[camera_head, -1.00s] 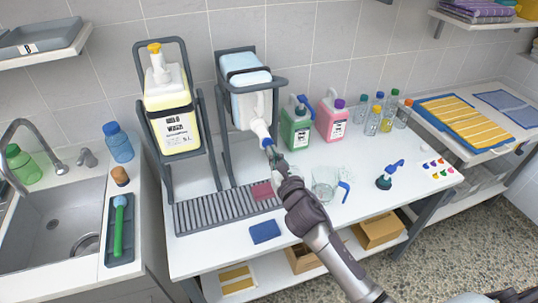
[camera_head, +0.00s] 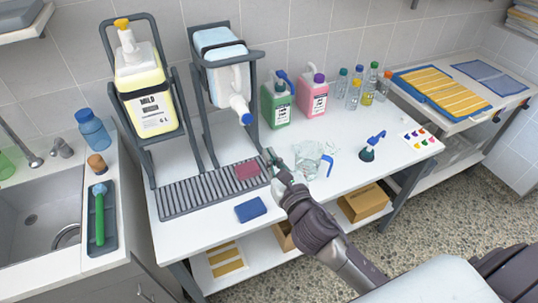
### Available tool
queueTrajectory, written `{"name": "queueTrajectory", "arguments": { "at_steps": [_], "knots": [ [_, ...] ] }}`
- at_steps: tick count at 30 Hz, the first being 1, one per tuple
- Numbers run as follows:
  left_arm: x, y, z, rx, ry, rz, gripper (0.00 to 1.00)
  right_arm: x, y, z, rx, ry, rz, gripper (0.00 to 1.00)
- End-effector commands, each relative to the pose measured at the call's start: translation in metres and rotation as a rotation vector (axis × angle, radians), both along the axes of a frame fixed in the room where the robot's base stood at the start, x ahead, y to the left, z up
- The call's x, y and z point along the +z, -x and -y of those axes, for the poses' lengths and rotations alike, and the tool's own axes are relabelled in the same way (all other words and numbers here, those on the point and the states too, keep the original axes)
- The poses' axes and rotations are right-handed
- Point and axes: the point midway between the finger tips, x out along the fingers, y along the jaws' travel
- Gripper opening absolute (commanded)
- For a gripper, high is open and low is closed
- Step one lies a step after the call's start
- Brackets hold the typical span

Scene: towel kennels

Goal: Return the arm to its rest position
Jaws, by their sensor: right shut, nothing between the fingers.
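My right gripper (camera_head: 271,158) reaches in from the lower right and is shut and empty. Its tips are above the white table (camera_head: 190,222), by the right end of the grey slatted drip tray (camera_head: 207,190). They are apart from the blue cap (camera_head: 247,119) of the tilted white jug (camera_head: 224,82), which hangs in a dark frame up and to the left. My left gripper is not in view.
A clear glass vessel (camera_head: 305,157) with a blue handle stands close right of my gripper. Green (camera_head: 277,103) and pink (camera_head: 312,96) jugs stand behind. Open floor (camera_head: 440,215) lies at right.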

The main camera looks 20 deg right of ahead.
Motion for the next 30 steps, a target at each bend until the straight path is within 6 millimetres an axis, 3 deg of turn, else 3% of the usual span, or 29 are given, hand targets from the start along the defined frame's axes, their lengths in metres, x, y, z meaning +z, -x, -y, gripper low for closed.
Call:
{"name": "queueTrajectory", "arguments": {
  "at_steps": [9, 11, 13, 17, 22, 26, 30],
  "knots": [
    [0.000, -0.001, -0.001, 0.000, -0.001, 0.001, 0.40, -0.002, -0.001, 0.000, 0.000, -0.005, -0.003, 0.00],
    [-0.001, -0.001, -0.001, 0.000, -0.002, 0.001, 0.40, -0.010, -0.001, 0.001, -0.002, -0.026, -0.021, 0.00],
    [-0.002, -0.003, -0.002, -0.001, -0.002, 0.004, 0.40, -0.033, -0.003, 0.003, -0.007, -0.090, -0.066, 0.00],
    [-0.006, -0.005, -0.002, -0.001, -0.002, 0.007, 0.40, -0.111, -0.003, 0.011, -0.051, -0.323, -0.218, 0.00],
    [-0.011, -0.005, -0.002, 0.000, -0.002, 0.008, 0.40, -0.240, 0.023, 0.025, -0.206, -0.741, -0.452, 0.00],
    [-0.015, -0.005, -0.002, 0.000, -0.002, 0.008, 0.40, -0.331, 0.062, 0.034, -0.393, -1.061, -0.591, 0.00],
    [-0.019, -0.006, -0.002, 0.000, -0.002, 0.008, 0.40, -0.421, 0.123, 0.042, -0.662, -1.391, -0.687, 0.00]
  ]
}}
